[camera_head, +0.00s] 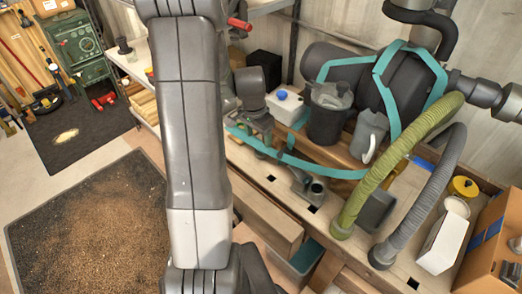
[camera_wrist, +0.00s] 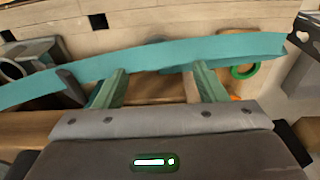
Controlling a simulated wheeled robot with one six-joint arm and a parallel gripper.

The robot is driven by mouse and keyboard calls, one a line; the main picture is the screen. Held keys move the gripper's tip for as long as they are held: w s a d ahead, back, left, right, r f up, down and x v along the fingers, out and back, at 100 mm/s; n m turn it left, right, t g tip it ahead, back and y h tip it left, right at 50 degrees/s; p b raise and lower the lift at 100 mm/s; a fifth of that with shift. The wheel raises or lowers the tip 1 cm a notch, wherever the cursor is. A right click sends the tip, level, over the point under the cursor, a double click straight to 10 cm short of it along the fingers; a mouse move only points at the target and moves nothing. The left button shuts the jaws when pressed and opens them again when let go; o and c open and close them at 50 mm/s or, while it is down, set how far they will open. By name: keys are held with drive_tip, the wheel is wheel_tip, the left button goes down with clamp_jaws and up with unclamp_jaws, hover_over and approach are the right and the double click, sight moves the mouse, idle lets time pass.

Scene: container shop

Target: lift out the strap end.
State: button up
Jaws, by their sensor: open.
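A teal strap (camera_wrist: 165,55) crosses the wrist view from the left edge to an end at the right (camera_wrist: 281,43). In the head view the teal strap (camera_head: 340,172) runs along the bench, and teal bands (camera_head: 386,72) wrap the dark grey tank (camera_head: 408,85). My gripper (camera_wrist: 160,72) is open, its two green fingers apart. The fingertips meet the strap's lower edge in the picture; I cannot tell whether they touch it. Nothing is seen held between them. In the head view my arm hides part of the bench, and the gripper is small and unclear there.
A dark lidded jug (camera_head: 327,115) and a grey pitcher (camera_head: 368,135) stand beside the strap. A green hose (camera_head: 400,160) and a grey hose (camera_head: 425,195) arch over the bench's right side. A white container with a blue cap (camera_head: 285,107) stands behind. A green ring (camera_wrist: 245,71) lies near the strap's right part.

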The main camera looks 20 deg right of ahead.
sight(261, 144)
drive_tip(key=shift+s+d+f, duration=0.1)
drive_tip(key=shift+s+f, duration=0.05)
drive_tip(key=shift+f, duration=0.7)
drive_tip(key=shift+w+d+f+p, duration=0.1)
drive_tip(key=shift+d+f+p, duration=0.1)
drive_tip(key=shift+f, duration=0.6)
drive_tip(key=shift+w+d+f+p, duration=0.1)
drive_tip(key=shift+d+f+p, duration=0.05)
drive_tip(key=shift+f, duration=0.7)
drive_tip(key=shift+w+d+f+p, duration=0.1)
drive_tip(key=shift+d+f+p, duration=0.1)
drive_tip(key=shift+f, duration=0.6)
drive_tip(key=c, duration=1.1)
drive_tip(key=shift+r, duration=0.1)
